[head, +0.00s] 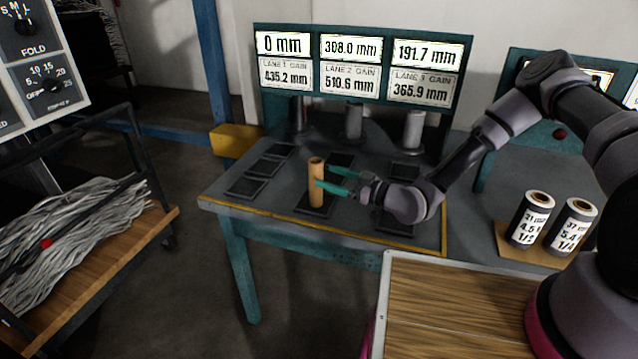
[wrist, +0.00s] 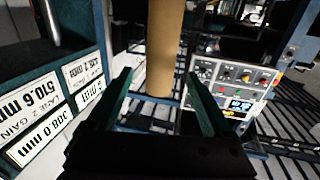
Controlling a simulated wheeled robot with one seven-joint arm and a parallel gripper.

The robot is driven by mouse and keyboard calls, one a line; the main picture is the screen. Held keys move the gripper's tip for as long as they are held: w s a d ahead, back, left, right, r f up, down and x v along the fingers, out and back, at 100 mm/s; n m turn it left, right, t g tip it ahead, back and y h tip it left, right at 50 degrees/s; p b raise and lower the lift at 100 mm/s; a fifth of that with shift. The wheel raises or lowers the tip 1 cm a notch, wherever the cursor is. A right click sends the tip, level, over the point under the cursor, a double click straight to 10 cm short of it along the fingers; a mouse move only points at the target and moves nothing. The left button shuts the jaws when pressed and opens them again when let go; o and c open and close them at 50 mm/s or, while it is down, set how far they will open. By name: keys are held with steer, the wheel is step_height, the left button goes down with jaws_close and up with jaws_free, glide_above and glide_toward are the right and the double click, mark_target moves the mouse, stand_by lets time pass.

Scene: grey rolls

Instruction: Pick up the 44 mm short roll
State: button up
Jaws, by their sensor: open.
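A plain tan roll (head: 316,190) stands upright on a dark square pad (head: 314,210) near the front of the grey table. No label shows on it, so I cannot read its size. My gripper (head: 324,176) reaches in from the right with its teal fingers level with the roll's upper half. The fingers are open and apart. In the wrist view the tan roll (wrist: 165,45) shows between the two fingers of my gripper (wrist: 155,74), nearer the right one. I cannot see contact with either finger.
Two dark labelled rolls (head: 530,220) stand on a wooden board at the right. Several empty dark pads (head: 247,187) lie on the table. Grey cylinders (head: 413,130) stand at the back below a display board (head: 360,65). A cart of grey strands (head: 70,225) is at the left.

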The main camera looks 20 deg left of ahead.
mark_target(322, 175)
steer(key=x, duration=0.5)
steer(key=shift+a, duration=0.3)
jaws_close()
